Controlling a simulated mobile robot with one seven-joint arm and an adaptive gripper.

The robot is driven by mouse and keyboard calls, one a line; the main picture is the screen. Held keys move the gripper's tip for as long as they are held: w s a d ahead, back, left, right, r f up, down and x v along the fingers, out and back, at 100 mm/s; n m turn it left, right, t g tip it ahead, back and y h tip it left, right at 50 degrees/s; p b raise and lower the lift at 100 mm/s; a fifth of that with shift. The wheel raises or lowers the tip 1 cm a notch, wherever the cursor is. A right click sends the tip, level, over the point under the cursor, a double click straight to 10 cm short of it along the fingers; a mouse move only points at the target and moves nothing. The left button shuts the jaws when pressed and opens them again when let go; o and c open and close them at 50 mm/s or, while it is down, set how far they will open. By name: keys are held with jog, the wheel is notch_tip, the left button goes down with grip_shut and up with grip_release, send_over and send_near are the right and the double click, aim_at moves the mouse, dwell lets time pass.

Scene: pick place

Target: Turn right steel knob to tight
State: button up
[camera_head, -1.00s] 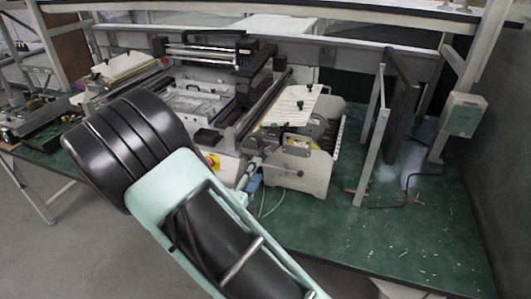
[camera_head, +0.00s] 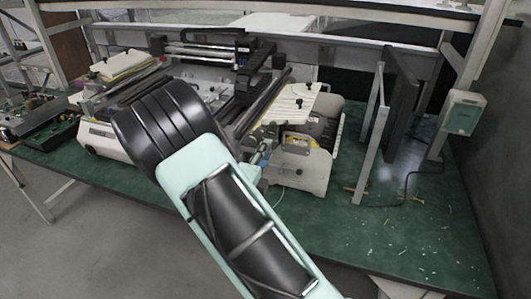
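A machine with a cream body (camera_head: 300,170) stands on the green bench, right of the picture's middle. A pale plate (camera_head: 287,105) lies on top of it, with a small dark knob (camera_head: 299,103) on the plate. I cannot tell which part is the right steel knob, as the fittings are too small. My mint and black arm crosses the lower middle of the view. My gripper does not show, and the arm hides part of the bench and machinery behind it.
A larger machine with dark rails (camera_head: 262,100) stands to the left, partly behind my arm. Upright grey panels (camera_head: 370,140) stand right of the cream machine. Open electronics (camera_head: 35,118) lie at the far left. The green bench (camera_head: 400,235) is mostly clear at the front right.

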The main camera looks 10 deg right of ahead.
grip_shut()
jog(key=m, duration=0.4)
jog(key=shift+m, duration=0.3)
jog(key=shift+o, duration=2)
grip_release()
jog(key=v, duration=1.2)
